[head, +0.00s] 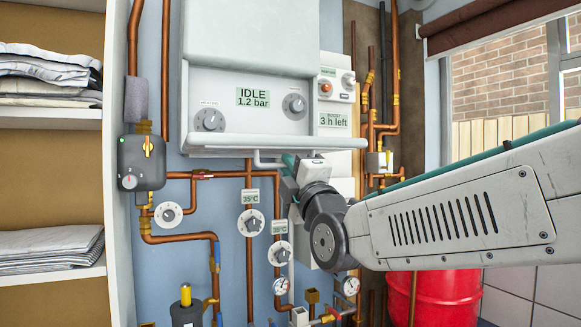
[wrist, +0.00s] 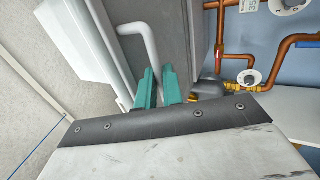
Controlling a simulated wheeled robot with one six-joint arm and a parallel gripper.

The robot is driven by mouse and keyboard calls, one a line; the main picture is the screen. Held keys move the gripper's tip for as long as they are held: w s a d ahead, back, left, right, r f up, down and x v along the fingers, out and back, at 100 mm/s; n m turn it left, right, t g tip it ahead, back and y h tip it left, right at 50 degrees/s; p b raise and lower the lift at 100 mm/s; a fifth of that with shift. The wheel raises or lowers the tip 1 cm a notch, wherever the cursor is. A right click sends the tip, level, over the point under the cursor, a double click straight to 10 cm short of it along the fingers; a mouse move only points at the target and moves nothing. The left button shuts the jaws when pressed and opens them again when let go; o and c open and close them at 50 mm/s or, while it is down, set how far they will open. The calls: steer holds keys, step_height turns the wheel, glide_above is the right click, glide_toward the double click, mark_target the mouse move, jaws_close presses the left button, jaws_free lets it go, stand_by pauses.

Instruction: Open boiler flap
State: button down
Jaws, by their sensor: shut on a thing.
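The white boiler (head: 250,35) hangs on the wall in the head view, with its dials and IDLE display showing. A white ledge-like flap (head: 240,141) runs along its lower front; its white edge also shows at the left of the wrist view (wrist: 82,45). A bent white bar (head: 265,162) comes out below it and runs to my gripper (head: 289,162). In the wrist view my teal fingers (wrist: 157,88) are shut on the end of this bar (wrist: 152,48). The exact grip contact is partly hidden by the fingers.
Copper pipes, valves and dial gauges (head: 251,223) cover the wall below the boiler, close to my gripper. Shelves with folded linen (head: 45,250) stand at the left. A red drum (head: 440,298) stands under my arm at the right.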

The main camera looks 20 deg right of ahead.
steer(key=c, duration=1.5)
jaws_free()
steer(key=shift+w+f, duration=0.1)
steer(key=shift+w, duration=0.1)
steer(key=shift+c, duration=0.2)
steer(key=shift+s, duration=0.1)
steer(key=v, duration=0.7)
steer(key=shift+s+f, duration=0.15)
steer(key=shift+s, duration=0.15)
